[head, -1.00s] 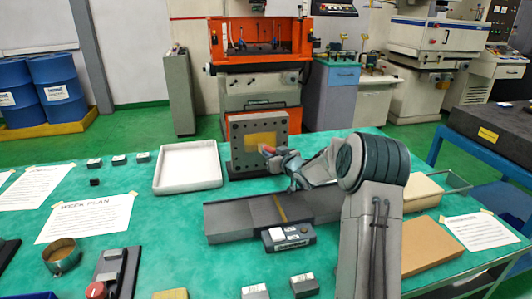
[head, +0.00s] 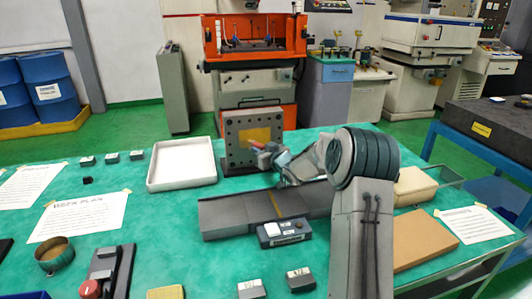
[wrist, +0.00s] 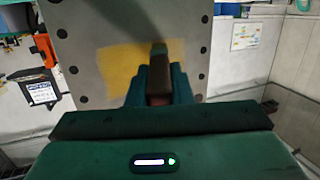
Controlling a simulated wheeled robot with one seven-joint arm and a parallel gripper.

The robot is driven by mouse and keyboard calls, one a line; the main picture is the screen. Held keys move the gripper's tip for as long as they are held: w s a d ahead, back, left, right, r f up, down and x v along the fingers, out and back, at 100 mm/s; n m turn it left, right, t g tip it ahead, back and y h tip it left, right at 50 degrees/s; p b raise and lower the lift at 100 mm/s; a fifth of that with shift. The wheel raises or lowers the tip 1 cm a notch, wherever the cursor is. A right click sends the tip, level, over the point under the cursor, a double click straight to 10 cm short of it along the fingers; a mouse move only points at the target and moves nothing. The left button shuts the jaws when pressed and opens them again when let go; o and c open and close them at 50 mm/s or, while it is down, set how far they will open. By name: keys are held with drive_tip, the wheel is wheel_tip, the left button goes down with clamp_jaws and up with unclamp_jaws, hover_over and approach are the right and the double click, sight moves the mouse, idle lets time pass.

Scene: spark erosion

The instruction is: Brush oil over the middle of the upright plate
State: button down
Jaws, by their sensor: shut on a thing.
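The upright plate (head: 234,151) is a grey square with dark holes around its border, standing at the back of the table. A yellow patch (head: 246,134) covers its middle; it also shows in the wrist view (wrist: 118,68). My gripper (head: 267,154) is in front of the plate, shut on a brush (head: 257,147) with a reddish handle. In the wrist view, my gripper's fingers (wrist: 159,92) close around the brush (wrist: 159,72), whose dark tip overlaps the yellow patch. I cannot tell whether the tip touches the plate.
A white tray (head: 151,183) lies left of the plate. A long grey block (head: 225,216) and a small dark box with a white top (head: 285,236) lie in front. A round tin (head: 54,257) stands at the front left. A brown board (head: 412,240) lies at right.

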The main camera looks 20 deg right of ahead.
drive_tip(key=a+b, duration=0.2)
drive_tip(key=a, duration=0.2)
drive_tip(key=shift+r, duration=0.15)
idle(0.4)
drive_tip(key=shift+s+b, duration=1.05)
drive_tip(key=shift+s, duration=1.85)
drive_tip(key=s, duration=0.3)
